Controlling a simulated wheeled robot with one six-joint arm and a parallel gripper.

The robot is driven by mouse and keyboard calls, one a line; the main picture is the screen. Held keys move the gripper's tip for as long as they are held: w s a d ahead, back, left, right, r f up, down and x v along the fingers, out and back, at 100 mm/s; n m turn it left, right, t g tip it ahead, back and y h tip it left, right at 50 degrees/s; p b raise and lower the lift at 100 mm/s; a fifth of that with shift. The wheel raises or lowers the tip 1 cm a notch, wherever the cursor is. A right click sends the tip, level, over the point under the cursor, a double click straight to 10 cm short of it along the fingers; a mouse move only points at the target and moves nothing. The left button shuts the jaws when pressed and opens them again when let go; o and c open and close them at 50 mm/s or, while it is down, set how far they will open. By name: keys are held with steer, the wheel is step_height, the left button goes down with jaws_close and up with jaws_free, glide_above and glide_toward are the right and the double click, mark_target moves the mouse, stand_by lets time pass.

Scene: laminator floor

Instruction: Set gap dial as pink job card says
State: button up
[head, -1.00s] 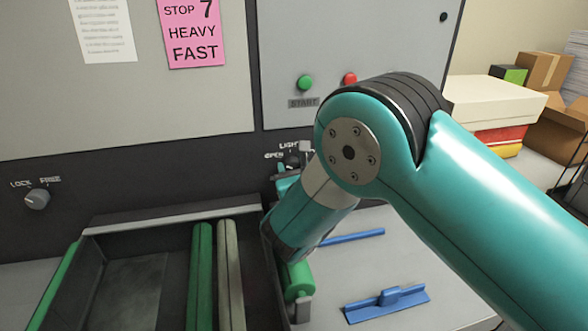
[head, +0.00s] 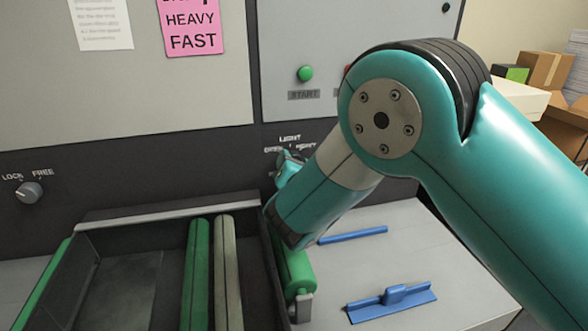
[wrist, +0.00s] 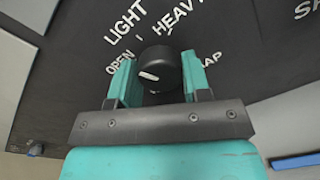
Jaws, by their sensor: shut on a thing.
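The pink job card (head: 193,27) is at the top of the head view. It reads HEAVY and FAST, with its upper line cut by the frame edge. The gap dial (wrist: 163,66) is a round black knob with a white pointer mark in the wrist view. LIGHT, HEAVY and OPEN are lettered around it. The pointer mark sits on its lower left, towards the OPEN side. My gripper (wrist: 160,78) is shut on the dial, one teal finger on each side. In the head view my gripper (head: 288,165) hides the dial.
A LOCK/FREE knob (head: 29,192) is at left. A green START button (head: 305,74) is above the dial, and a red button is mostly hidden by my arm. A tray with rollers (head: 199,275) lies below. Blue tools (head: 391,302) lie on the grey table at right.

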steer(key=m+b, duration=1.3)
steer(key=m, duration=0.2)
steer(key=shift+d+f+y, duration=0.1)
steer(key=shift+y, duration=0.3)
steer(key=shift+m, duration=0.4)
steer(key=o, duration=0.9)
steer(key=shift+o, duration=0.2)
steer(key=b+v, duration=0.5)
steer(key=v, duration=1.2)
steer(key=shift+s+r, duration=0.2)
steer(key=shift+r, duration=0.2)
